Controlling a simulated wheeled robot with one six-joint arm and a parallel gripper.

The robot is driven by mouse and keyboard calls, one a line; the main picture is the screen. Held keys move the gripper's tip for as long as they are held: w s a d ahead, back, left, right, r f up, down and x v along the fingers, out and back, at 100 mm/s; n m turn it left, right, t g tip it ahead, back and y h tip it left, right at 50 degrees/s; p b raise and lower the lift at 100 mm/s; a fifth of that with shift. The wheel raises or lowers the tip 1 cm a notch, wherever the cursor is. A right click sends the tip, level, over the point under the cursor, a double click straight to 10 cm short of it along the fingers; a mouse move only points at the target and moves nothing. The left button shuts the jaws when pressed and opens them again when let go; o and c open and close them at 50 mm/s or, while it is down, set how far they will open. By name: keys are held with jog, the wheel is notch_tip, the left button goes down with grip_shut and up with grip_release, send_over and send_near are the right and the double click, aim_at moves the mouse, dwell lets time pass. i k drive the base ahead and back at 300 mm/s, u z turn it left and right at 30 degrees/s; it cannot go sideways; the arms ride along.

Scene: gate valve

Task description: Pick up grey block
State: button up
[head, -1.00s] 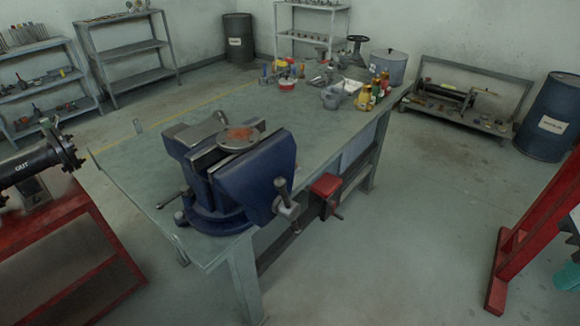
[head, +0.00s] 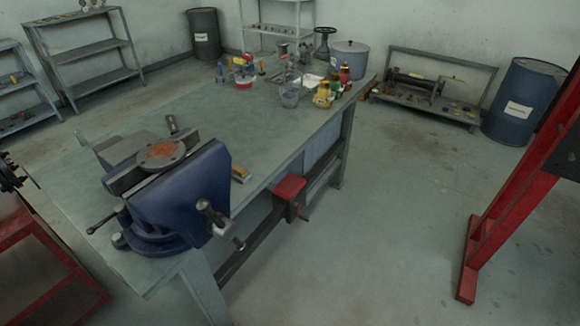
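I cannot single out a grey block with certainty. A small block with a tan-orange top (head: 241,173) lies on the workbench (head: 215,125), just right of the blue vise (head: 190,195). A round grey disc with a rusty centre (head: 162,154) sits at the top of the vise jaws. A small grey upright piece (head: 171,124) shows behind the vise; its shape is unclear. My gripper is not in view.
Bottles (head: 325,94), a grey pot (head: 350,58) and small tools crowd the bench's far end. A red vise (head: 289,188) is on its right side. A red frame (head: 500,215) stands at right. The floor between (head: 375,220) is clear.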

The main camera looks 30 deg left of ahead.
aim_at(240, 174)
jog(key=z, duration=0.1)
jog(key=i, duration=1.5)
jog(key=u, duration=3.45)
jog(key=i, duration=0.5)
jog(key=u, duration=0.1)
